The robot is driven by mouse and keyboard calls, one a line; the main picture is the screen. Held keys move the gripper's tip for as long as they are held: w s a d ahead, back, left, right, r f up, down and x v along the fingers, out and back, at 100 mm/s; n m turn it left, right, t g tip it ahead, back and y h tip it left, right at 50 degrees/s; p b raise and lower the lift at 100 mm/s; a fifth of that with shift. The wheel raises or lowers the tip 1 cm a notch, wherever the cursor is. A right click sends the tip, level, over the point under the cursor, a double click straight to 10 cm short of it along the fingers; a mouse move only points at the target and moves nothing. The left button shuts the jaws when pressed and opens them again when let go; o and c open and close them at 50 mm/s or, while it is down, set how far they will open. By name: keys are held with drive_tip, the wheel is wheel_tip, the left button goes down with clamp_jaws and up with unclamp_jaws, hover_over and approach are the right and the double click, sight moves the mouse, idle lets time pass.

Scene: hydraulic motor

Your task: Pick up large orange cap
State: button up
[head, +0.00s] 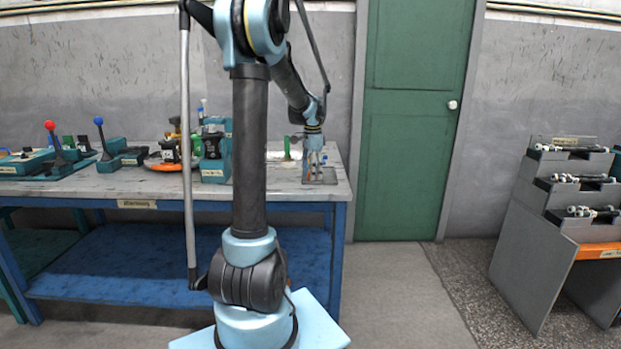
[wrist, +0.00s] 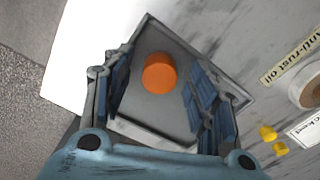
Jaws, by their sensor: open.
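The large orange cap (wrist: 159,73) lies in a shallow grey tray (wrist: 150,27) in the wrist view. It is a plain orange round piece. My gripper (wrist: 160,92) is open, with one finger on each side of the tray's inside, and the cap shows between and a little beyond the fingertips. I see no contact between the fingers and the cap. In the head view my gripper (head: 313,174) is low over the right end of the workbench. The cap is not discernible in the head view.
The workbench (head: 120,188) carries levers and other parts to the left of my gripper. In the wrist view, yellow pieces (wrist: 268,133) and a round container (wrist: 308,88) lie right of the tray. A stepped rack (head: 545,200) stands at the far right, beyond a green door (head: 405,130).

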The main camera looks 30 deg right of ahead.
drive_tip(key=c, duration=0.8)
drive_tip(key=shift+r, duration=0.15)
wheel_tip(320, 180, up, 10)
drive_tip(key=shift+f, duration=0.15)
